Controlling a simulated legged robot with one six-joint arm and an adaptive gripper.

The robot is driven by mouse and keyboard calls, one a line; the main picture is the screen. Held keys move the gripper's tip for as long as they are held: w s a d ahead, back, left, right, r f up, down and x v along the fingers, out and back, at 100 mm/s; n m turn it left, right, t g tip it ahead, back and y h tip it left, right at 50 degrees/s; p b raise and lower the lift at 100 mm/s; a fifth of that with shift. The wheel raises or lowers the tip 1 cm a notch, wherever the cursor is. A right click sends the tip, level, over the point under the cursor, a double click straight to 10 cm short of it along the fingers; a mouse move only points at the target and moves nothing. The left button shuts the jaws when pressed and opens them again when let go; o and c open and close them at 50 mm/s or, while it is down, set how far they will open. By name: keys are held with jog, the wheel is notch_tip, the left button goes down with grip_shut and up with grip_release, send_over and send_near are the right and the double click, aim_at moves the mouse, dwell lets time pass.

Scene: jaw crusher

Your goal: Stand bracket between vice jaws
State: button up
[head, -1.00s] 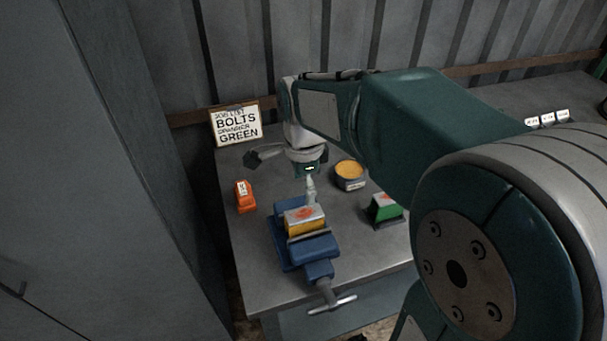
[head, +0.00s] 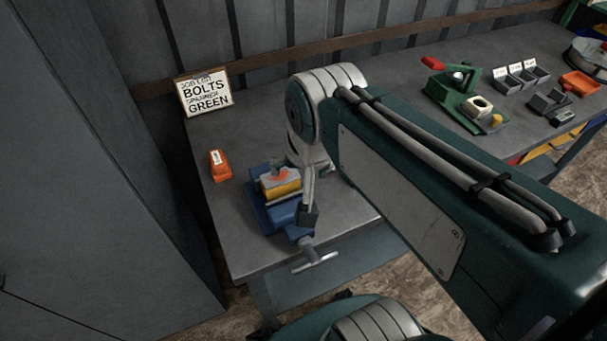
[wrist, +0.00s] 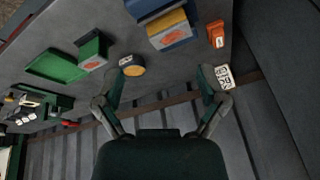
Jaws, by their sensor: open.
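The yellow bracket (head: 285,188), with a grey top bearing an orange-red mark, sits at the jaws of the blue vice (head: 262,216). In the wrist view the bracket (wrist: 168,27) shows beside the blue vice body (wrist: 150,6) at the top edge. I cannot tell how tightly the jaws hold it. My gripper (wrist: 163,72) is open and empty, with its two fingers spread wide and apart from the bracket. In the head view my wrist and a dark finger hang at the right of the bracket and hide part of the vice.
An orange box (head: 220,165) stands left of the vice, before the job sign (head: 204,93). The wrist view shows a green bracket (wrist: 92,50), a green tray (wrist: 55,66) and a yellow-topped tin (wrist: 132,67). A green machine (head: 455,92) and small bins (head: 522,74) stand farther right.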

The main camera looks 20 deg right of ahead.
jog(key=s+n, duration=0.1)
jog(key=n, duration=0.1)
jog(key=s+f+n+t, duration=0.1)
jog(key=s+n, duration=0.1)
jog(key=shift+s+n, duration=0.1)
jog(key=shift+n, duration=0.3)
